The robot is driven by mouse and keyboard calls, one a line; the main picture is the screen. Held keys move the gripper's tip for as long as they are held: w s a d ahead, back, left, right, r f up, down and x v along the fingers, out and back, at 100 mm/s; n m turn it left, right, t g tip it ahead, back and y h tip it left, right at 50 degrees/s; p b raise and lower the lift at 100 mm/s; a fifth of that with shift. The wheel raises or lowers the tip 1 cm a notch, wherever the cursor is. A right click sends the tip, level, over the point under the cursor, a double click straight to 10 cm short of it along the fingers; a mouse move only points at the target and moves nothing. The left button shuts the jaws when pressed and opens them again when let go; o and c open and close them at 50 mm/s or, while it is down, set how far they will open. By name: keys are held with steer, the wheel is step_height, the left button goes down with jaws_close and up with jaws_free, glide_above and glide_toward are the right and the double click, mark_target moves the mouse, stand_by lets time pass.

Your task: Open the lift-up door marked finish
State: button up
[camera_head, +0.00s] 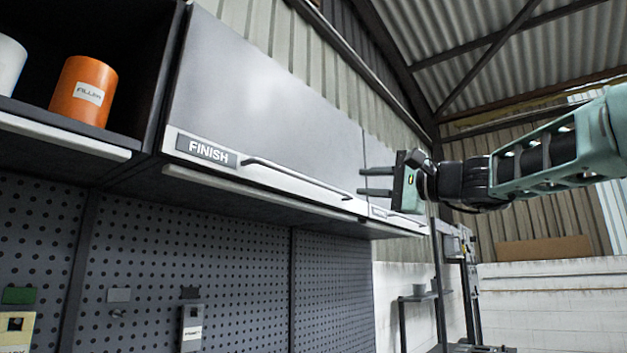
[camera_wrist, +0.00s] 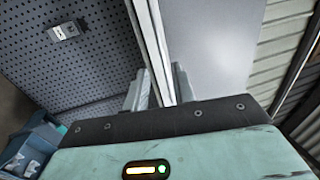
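The lift-up door (camera_head: 265,85) marked FINISH is a flat grey panel on the wall cabinet, and it is closed. Its label (camera_head: 208,151) is at the left of the pale bottom strip. A dark bar handle (camera_head: 300,178) runs along that strip to the right. My gripper (camera_head: 362,182) is at the right end of this door, with its fingers pointing left and apart, empty. In the wrist view the door (camera_wrist: 215,45) is at the right, and its pale lower edge runs down towards the gap between my fingertips (camera_wrist: 160,82). I cannot tell whether they touch it.
An open shelf left of the door holds an orange can (camera_head: 84,92) and a white one (camera_head: 8,65). Another door with its own label (camera_head: 380,212) adjoins on the right. Pegboard (camera_head: 240,250) lies below the cabinet. A blue bin (camera_wrist: 30,145) shows in the wrist view.

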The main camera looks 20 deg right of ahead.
mark_target(315, 182)
steer(key=p+x, duration=0.6)
steer(key=x, duration=0.9)
steer(key=shift+s, duration=0.1)
steer(key=shift+f, duration=0.1)
jaws_close()
